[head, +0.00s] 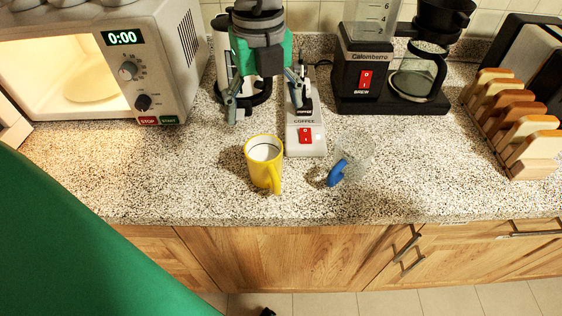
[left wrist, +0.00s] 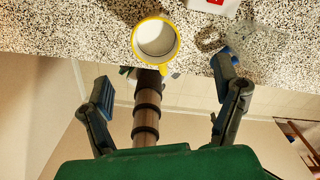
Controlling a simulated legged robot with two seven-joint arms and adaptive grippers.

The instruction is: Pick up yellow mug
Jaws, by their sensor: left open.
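The yellow mug (head: 262,165), white inside, stands upright on the speckled counter near its front edge, its handle toward the front. It also shows at the top of the left wrist view (left wrist: 156,40). My left gripper (head: 264,108) is open and empty over the counter. In the head view it appears above and behind the mug, its fingers spread apart. In the left wrist view my left gripper (left wrist: 163,82) has its two fingers wide apart below the mug in the picture, with no contact visible. My right gripper is not in view.
A clear cup with a blue handle (head: 336,173) is right of the mug. Behind are a white coffee machine (head: 305,138) and a black coffee maker (head: 365,75). Counter left of the mug is clear.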

